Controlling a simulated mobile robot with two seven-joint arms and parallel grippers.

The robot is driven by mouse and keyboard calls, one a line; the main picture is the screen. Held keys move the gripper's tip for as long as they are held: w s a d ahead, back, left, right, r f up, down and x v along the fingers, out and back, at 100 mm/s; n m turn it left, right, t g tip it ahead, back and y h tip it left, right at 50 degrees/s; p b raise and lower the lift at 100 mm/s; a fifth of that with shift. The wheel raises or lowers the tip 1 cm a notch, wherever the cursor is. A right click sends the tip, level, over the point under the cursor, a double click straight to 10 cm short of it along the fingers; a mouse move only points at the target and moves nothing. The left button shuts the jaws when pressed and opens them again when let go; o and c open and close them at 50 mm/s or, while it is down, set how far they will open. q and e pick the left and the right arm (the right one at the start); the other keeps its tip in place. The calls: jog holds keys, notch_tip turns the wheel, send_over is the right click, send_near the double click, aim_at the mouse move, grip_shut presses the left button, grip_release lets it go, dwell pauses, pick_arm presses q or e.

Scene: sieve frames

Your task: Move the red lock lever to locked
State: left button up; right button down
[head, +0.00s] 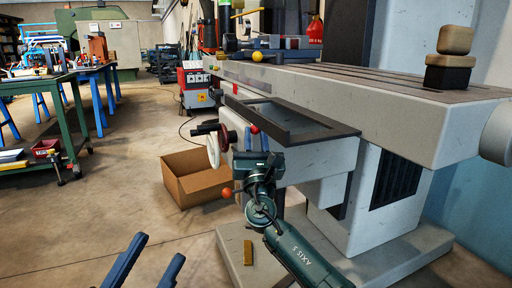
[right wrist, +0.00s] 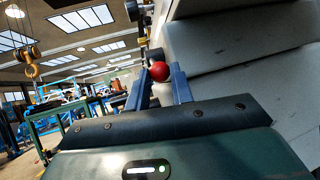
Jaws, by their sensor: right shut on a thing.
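The red lock lever shows as a red ball knob (head: 254,129) at the machine's front edge in the head view. In the right wrist view the red knob (right wrist: 159,71) sits between the two blue fingers, with a pale part below it. My right gripper (head: 256,140) points up at it from below and is shut on the lever. The lever's shaft is mostly hidden by the fingers. My left gripper (head: 159,247) is low at the bottom of the head view, its blue fingers apart and empty, away from the machine.
The grey milling machine (head: 310,90) fills the right side. An open cardboard box (head: 197,182) stands on the floor. The floor at lower left is clear.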

pick_arm(q)
jog(key=shift+s+r+m+h, duration=0.15)
jog(key=shift+r+m+h, duration=0.25)
jog(key=shift+m+h, duration=0.3)
